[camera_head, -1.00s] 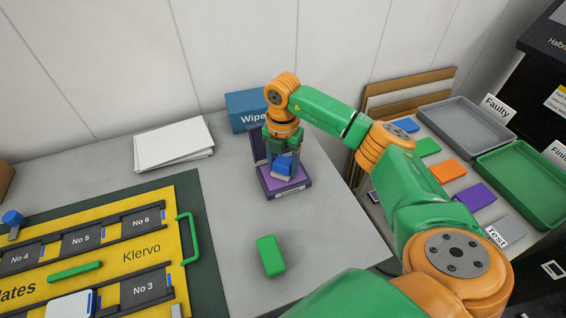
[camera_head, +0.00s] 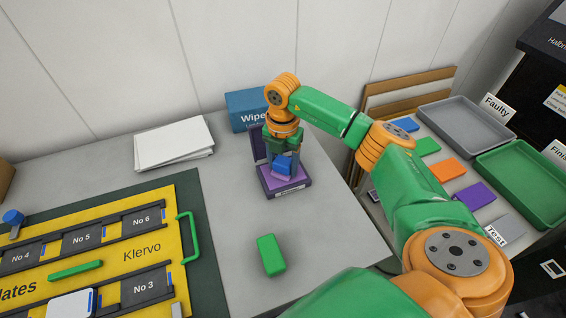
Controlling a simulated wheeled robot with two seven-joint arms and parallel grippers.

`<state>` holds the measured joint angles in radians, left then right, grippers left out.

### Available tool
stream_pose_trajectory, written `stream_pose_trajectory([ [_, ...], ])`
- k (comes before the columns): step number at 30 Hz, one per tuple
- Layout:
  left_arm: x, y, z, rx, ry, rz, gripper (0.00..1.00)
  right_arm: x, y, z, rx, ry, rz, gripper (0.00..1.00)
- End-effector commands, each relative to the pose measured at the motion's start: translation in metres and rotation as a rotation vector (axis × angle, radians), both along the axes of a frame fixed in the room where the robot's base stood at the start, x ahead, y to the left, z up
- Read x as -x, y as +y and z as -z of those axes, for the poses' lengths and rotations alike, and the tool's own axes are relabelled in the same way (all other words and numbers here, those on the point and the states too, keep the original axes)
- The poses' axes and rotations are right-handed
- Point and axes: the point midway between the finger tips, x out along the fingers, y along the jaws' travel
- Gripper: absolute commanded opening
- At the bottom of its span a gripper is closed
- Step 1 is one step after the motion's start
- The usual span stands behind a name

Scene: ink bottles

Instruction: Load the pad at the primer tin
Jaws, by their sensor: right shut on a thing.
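My right gripper (camera_head: 284,156) points down, shut on a blue block (camera_head: 282,166), likely the pad. The block is held low over a dark purple box (camera_head: 285,182) with a lighter purple surface on top and a small unreadable label on its front. A dark lid-like panel (camera_head: 258,146) stands upright behind it. The block's underside seems at or just above the purple surface; I cannot tell if it presses on it. The gripper hides part of the box. My left gripper is not in view.
A green block (camera_head: 270,255) lies on the grey table in front. A blue Wipes box (camera_head: 245,110) and white sheets (camera_head: 175,143) are behind. A yellow Klervo plate case (camera_head: 140,252) lies left. Coloured pads and trays (camera_head: 465,132) are at right.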

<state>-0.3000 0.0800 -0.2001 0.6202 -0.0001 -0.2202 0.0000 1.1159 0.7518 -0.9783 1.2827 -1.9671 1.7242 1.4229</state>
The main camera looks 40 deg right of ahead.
Motion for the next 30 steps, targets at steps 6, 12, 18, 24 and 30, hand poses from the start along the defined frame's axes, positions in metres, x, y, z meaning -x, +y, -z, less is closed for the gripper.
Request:
stream_pose_trajectory([
  [6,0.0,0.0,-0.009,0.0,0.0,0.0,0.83,0.001,0.0,-0.008,0.0,0.004,-0.001,0.17],
  [12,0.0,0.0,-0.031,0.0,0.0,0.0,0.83,0.001,0.0,-0.033,0.0,0.002,0.0,0.17],
  [18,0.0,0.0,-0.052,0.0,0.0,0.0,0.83,0.0,0.0,-0.056,0.0,0.002,0.0,0.17],
  [24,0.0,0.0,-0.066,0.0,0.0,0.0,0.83,0.0,0.0,-0.073,0.001,0.002,0.0,0.17],
  [30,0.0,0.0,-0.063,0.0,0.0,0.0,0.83,0.0,0.0,-0.07,0.0,0.002,0.0,0.17],
])
